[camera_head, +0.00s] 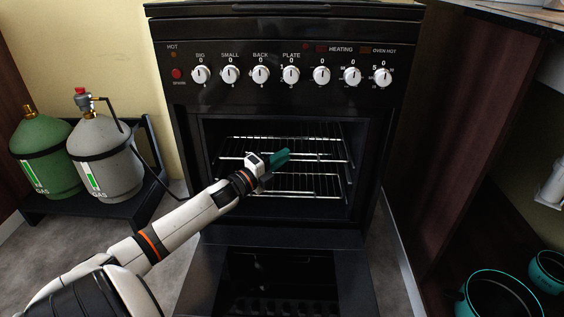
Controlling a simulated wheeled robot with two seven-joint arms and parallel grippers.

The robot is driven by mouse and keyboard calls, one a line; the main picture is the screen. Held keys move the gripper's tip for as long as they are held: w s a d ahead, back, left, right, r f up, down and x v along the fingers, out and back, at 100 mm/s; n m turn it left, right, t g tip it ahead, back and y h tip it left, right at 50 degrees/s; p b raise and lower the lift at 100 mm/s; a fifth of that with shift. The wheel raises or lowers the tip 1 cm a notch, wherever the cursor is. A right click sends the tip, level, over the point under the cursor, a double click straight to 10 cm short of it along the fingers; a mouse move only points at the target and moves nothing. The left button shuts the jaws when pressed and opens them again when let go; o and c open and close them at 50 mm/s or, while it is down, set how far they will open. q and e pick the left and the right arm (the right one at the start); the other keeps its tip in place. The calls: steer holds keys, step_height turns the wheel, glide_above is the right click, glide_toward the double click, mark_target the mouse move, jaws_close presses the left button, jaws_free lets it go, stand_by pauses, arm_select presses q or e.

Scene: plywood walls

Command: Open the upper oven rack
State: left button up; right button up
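The black oven (285,105) stands ahead with its door (197,285) folded down and its cavity open. The upper rack (318,146), a silver wire grid, sits inside the cavity. A lower wire rack (310,185) sits below it. My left gripper (281,157) reaches in from the left, with its teal fingers at the front of the upper rack. The fingers overlap the rack's front edge in the picture; I cannot tell whether they touch it or how far apart they are. My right gripper is not in view.
A green gas bottle (44,158) and a grey gas bottle (103,158) stand on a dark stand at the left. A dark cabinet (455,150) flanks the oven at the right. Teal-rimmed pots (497,292) are at lower right. The lowered door occupies the floor space before the oven.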

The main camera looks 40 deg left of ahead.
arm_select(q)
steer(key=shift+w, duration=0.3)
jaws_close()
steer(key=shift+s, duration=0.1)
